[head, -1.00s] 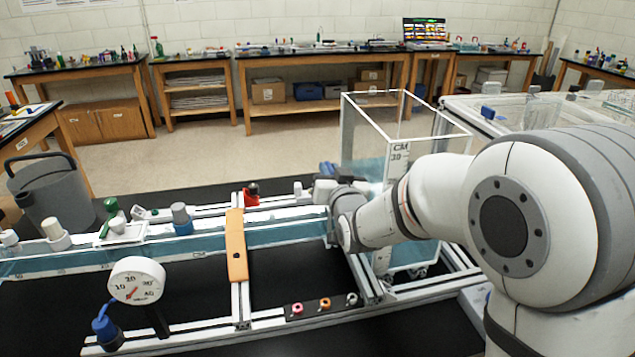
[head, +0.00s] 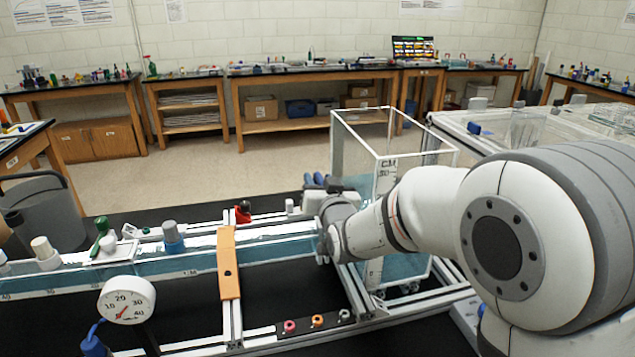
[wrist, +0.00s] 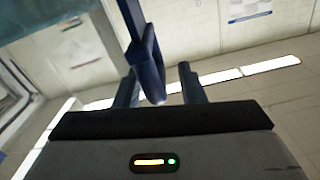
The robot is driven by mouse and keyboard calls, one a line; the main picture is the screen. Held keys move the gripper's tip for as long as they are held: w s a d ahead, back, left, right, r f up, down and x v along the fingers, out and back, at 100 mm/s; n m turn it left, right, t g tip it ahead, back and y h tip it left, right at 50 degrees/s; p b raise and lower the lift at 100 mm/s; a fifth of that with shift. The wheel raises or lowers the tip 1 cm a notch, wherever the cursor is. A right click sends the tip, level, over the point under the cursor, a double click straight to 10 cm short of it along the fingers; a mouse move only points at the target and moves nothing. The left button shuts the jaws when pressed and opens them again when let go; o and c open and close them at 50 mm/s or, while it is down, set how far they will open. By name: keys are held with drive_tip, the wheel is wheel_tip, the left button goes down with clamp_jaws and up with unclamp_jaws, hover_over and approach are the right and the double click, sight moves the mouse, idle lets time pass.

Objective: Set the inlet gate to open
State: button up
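My gripper (head: 316,181) is at the right end of the long water channel (head: 190,262), by the clear tank (head: 444,158). In the head view its dark blue fingers point away and my wrist covers the channel end. In the wrist view my gripper (wrist: 157,70) has its two fingers apart. A dark blue bar with a loop (wrist: 150,50) shows between and beyond them; it may be the inlet gate's handle. I cannot tell whether the fingers touch it. The gate's plate and position are hidden in the head view.
An orange crosspiece (head: 228,262) spans the channel. A dial gauge (head: 127,300) stands in front. A strip with several coloured rings (head: 317,320) lies on the front rail. A grey bucket (head: 45,208) is at left. Open floor lies behind the bench.

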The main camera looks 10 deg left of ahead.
drive_tip(key=b+v, duration=0.2)
drive_tip(key=v, duration=0.5)
drive_tip(key=shift+s+d, duration=0.15)
drive_tip(key=shift+s, duration=0.15)
drive_tip(key=shift+f, duration=0.1)
